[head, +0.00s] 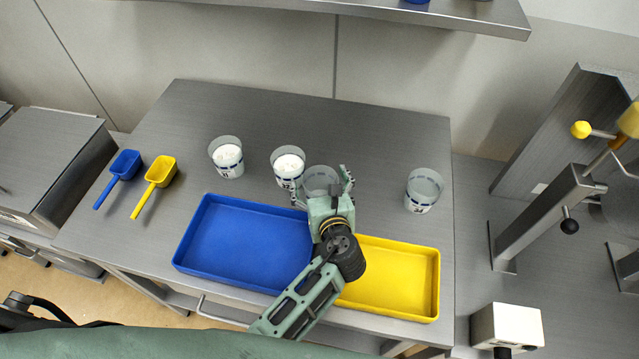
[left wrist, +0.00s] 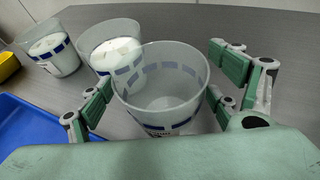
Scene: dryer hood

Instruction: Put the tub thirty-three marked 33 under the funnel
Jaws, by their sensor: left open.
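Several translucent tubs with blue bands stand on the steel table. My left gripper (head: 322,182) is open, with its fingers on either side of an empty tub (head: 318,172), the third from the left. In the left wrist view this tub (left wrist: 165,92) stands upright between the open fingers, with a visible gap at the right finger. Its label is too small to read, so I cannot confirm the 33. Another empty-looking tub (head: 423,192) stands to the right. No funnel is clearly recognisable. My right gripper is not in view.
Two tubs with white contents (head: 226,158) (head: 288,166) stand left of the gripper. A blue tray (head: 240,243) and a yellow tray (head: 400,280) lie in front. Blue and yellow scoops (head: 125,165) (head: 160,172) lie at left. A steel stand (head: 545,210) is at right.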

